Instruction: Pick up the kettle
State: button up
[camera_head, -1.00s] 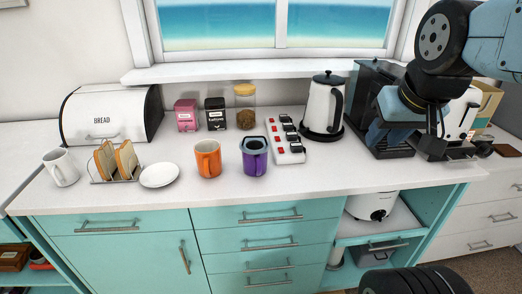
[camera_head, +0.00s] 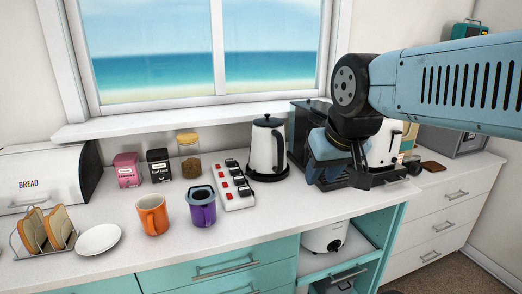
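The kettle (camera_head: 264,149) is white with a black lid and a black handle on its right side. It stands upright on a black base at the back of the white counter, below the window sill. My gripper (camera_head: 352,172) hangs at the end of my blue arm, to the right of the kettle and apart from it in the picture. Dark appliance parts lie behind it, so its fingers are hard to make out and I cannot tell how far apart they are. Nothing covers the kettle.
A power strip (camera_head: 233,185) with red switches lies left of the kettle. A purple cup (camera_head: 202,209) and an orange mug (camera_head: 152,214) stand nearer the front. A dark appliance (camera_head: 302,120) and a white toaster (camera_head: 384,146) are close around my gripper. A glass jar (camera_head: 190,164) stands at the back.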

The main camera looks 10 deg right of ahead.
aim_at(268, 151)
jog(key=u, duration=1.45)
jog(key=i, duration=0.1)
jog(key=z, duration=3.2)
jog(key=k, duration=1.05)
jog(key=u, duration=0.7)
jog(key=i, duration=1)
jog(key=u, duration=0.1)
